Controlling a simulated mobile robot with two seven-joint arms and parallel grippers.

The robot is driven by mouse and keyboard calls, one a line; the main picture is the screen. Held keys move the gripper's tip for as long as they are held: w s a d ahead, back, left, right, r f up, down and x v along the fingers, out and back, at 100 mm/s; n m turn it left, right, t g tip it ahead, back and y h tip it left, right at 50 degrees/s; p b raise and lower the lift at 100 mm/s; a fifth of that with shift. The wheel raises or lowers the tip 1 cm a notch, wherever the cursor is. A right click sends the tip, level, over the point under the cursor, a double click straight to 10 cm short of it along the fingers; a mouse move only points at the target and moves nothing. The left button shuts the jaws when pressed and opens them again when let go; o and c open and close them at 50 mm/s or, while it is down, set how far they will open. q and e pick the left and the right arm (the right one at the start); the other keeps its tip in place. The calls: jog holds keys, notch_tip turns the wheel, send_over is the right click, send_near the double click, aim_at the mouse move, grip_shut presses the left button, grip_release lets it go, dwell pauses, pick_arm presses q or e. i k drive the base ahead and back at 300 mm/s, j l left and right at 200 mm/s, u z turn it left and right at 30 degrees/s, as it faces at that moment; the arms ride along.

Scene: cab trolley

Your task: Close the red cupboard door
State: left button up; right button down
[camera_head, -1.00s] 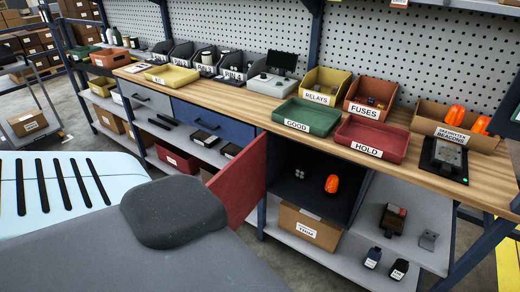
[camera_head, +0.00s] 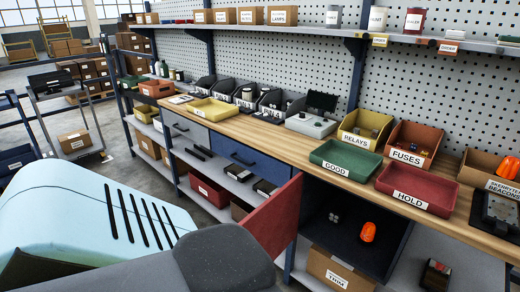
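The red cupboard door (camera_head: 272,219) stands open under the workbench, swung out toward me from the left side of the dark cupboard (camera_head: 350,225). An orange beacon (camera_head: 368,232) sits inside the open cupboard. Neither gripper shows in the head view. Rounded dark grey and pale blue parts of what seems to be my own body fill the lower left and cover the floor in front of the door's lower edge.
The wooden bench top (camera_head: 270,130) holds a green GOOD tray (camera_head: 345,159), a red HOLD tray (camera_head: 417,190) and several bins. A blue drawer (camera_head: 240,155) is left of the cupboard. A cardboard box (camera_head: 338,270) sits on the lower shelf.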

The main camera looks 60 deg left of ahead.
aim_at(274, 224)
jog(key=j, duration=1.6)
jog(key=k+j, duration=0.15)
jog(key=j, duration=1.4)
